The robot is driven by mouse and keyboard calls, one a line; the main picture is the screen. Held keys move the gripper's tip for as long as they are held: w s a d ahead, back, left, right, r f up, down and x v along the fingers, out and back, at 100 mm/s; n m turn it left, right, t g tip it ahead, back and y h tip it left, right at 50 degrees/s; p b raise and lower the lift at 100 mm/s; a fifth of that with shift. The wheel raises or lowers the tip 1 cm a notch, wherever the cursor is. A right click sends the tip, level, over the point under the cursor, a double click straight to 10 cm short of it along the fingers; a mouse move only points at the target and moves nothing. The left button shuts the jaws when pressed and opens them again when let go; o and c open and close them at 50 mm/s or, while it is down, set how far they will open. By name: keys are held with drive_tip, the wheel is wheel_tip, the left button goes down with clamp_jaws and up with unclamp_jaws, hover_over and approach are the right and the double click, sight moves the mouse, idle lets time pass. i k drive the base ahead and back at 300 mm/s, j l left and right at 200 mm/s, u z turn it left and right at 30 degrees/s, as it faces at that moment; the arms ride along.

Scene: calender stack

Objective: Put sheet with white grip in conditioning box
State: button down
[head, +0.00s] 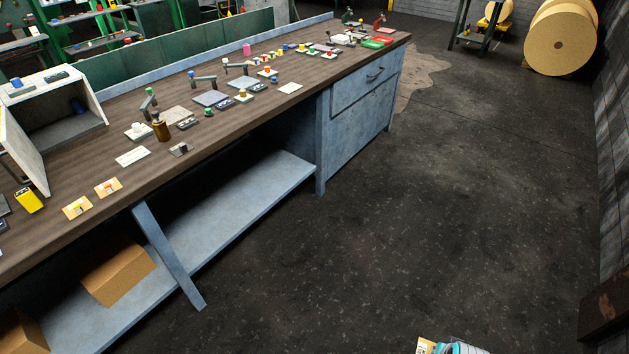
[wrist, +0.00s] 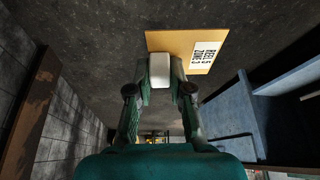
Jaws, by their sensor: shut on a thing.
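My gripper (wrist: 159,88) is shut on the white grip (wrist: 159,66) of a tan sheet (wrist: 172,40), whose white label reads "REEL 5 ZONE 3". The sheet is held out over the dark floor in the wrist view. In the head view, my gripper (head: 455,348) and a corner of the sheet (head: 425,346) show at the bottom edge, well away from the bench. A pale open-fronted box (head: 95,110), likely the conditioning box, stands on the bench at the far left. Its door (head: 22,150) is swung open and a small dark blue thing is inside.
The long bench (head: 225,130) carries two tan cards with grips (head: 77,207) (head: 108,187), a yellow block (head: 28,201), a brown bottle (head: 160,127) and several small tools. Cardboard boxes (head: 118,276) sit on its lower shelf. The floor (head: 400,220) beside it is clear.

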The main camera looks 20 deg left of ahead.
sight(66, 128)
drive_tip(key=l+u, duration=0.1)
drive_tip(key=u, duration=1.5)
